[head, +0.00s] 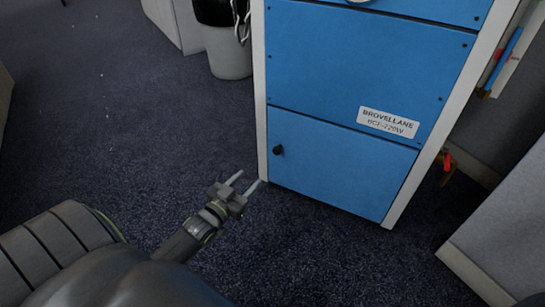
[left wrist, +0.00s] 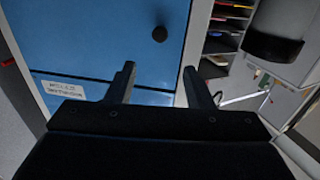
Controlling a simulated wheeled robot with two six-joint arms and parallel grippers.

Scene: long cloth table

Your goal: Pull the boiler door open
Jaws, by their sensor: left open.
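The boiler (head: 350,70) is a blue-fronted cabinet with white side edges. Its lower blue door (head: 335,175) looks closed and carries a small black knob (head: 278,150) near its upper left corner. My left gripper (head: 247,184) is open and empty, low and to the left of the door, below the knob. In the left wrist view the open fingers (left wrist: 158,85) point toward the blue front, and the black knob (left wrist: 159,34) shows beyond them, apart from both. My right gripper is not in view.
A label plate (head: 388,122) sits above the door. A grey bin (head: 228,50) stands behind left of the boiler. A grey panel (head: 505,220) stands at the right. Dark carpet (head: 110,120) is clear in front and left.

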